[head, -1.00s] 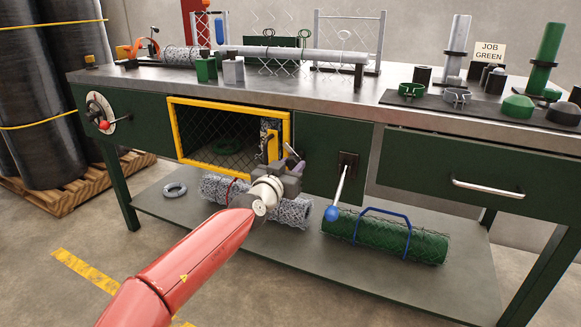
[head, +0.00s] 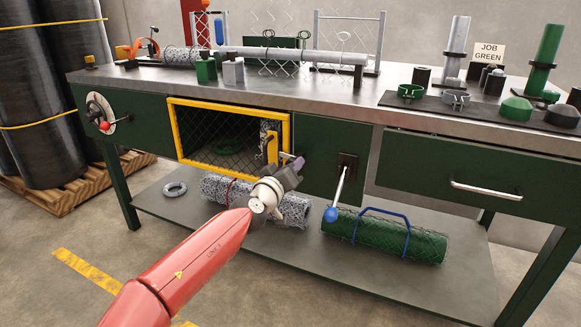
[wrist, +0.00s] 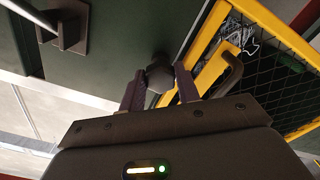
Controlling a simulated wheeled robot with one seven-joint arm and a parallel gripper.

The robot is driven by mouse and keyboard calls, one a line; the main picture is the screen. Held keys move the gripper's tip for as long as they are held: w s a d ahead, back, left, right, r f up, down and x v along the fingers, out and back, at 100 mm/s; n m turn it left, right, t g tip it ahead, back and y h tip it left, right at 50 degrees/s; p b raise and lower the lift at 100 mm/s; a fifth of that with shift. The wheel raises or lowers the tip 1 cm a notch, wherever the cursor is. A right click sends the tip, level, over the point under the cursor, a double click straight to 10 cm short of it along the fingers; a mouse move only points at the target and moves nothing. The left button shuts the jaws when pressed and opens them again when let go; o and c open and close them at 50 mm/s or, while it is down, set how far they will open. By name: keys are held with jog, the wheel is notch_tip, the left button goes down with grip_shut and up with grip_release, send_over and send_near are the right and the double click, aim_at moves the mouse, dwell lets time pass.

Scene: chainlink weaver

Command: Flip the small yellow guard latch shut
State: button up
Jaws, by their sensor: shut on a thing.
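The yellow-framed mesh guard (head: 233,104) is closed across the opening in the green bench front. A small upright yellow piece (head: 272,148) shows near its right edge. My gripper (head: 291,160) is at the guard's right edge. In the wrist view, my gripper (wrist: 159,88) has its two fingers around a dark rounded knob (wrist: 159,72) beside the yellow frame (wrist: 206,47). The fingers are shut on this knob. I cannot tell whether it is part of the latch; no yellow shows on it.
A dark handle (wrist: 228,76) is on the guard close to my right finger. A lever with a blue ball (head: 331,214) hangs to the right. Mesh rolls (head: 385,236) lie on the lower shelf. A silver-handled drawer (head: 486,188) is further right.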

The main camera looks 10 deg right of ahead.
jog(key=shift+n, duration=0.7)
jog(key=o, duration=1)
jog(key=v, duration=0.8)
jog(key=shift+w, duration=0.1)
